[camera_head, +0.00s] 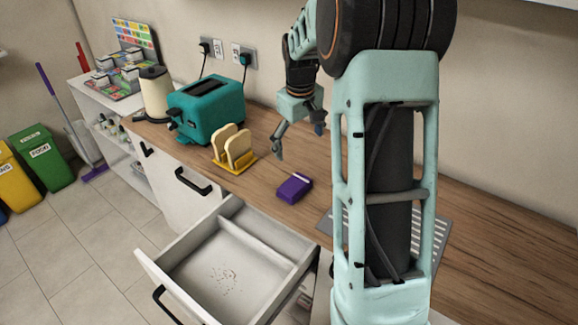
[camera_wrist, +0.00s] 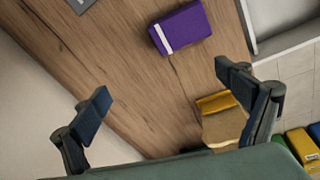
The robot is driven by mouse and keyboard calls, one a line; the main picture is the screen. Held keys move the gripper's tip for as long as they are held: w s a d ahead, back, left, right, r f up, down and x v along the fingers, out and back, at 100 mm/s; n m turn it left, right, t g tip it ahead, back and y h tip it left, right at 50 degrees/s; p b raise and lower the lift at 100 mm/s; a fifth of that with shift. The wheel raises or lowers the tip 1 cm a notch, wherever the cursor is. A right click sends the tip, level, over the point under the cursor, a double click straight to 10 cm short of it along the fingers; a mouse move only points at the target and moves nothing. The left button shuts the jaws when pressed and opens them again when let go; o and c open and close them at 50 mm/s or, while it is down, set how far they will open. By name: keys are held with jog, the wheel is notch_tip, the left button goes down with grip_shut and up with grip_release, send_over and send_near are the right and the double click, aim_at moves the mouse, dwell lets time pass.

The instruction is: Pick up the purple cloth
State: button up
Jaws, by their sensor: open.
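The purple cloth (camera_head: 294,188) is a small folded block with a white stripe near one end. It lies on the wooden counter, just behind the open drawer. In the wrist view the purple cloth (camera_wrist: 181,27) is at the top, beyond my fingertips. My gripper (camera_head: 299,143) is open and empty above the counter, behind the cloth and apart from it. In the wrist view my gripper's fingers (camera_wrist: 165,88) are spread wide, with bare counter between them.
A yellow rack with bread slices (camera_head: 233,150) stands left of the cloth, with a teal toaster (camera_head: 207,106) and a cream kettle (camera_head: 155,94) beyond. The drawer (camera_head: 187,237) is pulled out in front. A grey ridged drainer (camera_head: 325,222) lies to the right, partly behind my arm.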

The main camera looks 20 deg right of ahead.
jog(key=s+a+f+n+g+y+p, duration=0.1)
jog(key=s+a+f+n+g, duration=0.1)
jog(key=s, duration=0.1)
send_over(296, 184)
notch_tip(296, 184, down, 4)
jog(key=shift+s+a+f, duration=0.1)
jog(key=shift+s+f, duration=0.05)
jog(key=shift+f, duration=0.1)
jog(key=shift+f+p, duration=0.5)
jog(key=shift+f, duration=2.55)
jog(key=shift+c, duration=0.5)
jog(key=c, duration=1.1)
jog(key=shift+r, duration=0.15)
jog(key=shift+c, duration=0.2)
